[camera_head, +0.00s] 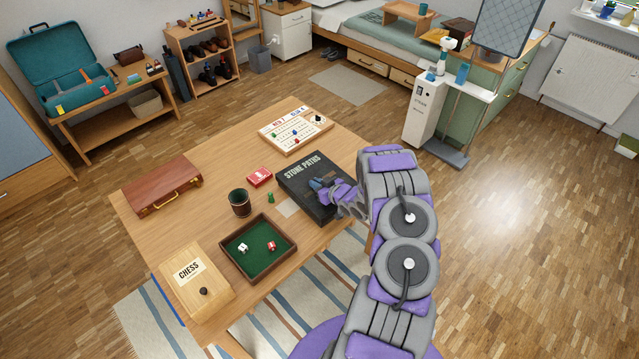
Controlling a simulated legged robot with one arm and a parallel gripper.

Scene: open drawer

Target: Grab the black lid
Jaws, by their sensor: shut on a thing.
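The black lid (302,172) marked "STONE PATHS" belongs to a flat black box at the right side of the wooden table. My gripper (319,184) is at the right part of the lid, reaching in from the right, and is shut on it. The fingers and wrist cover part of the lid's right side. I cannot tell whether the lid is raised off the box beneath.
The table (335,135) also holds a red card box (259,177), a dark cup (239,203), a green-lined dice tray (284,238), a chess box (197,285), a brown case (162,186) and a game board (294,137).

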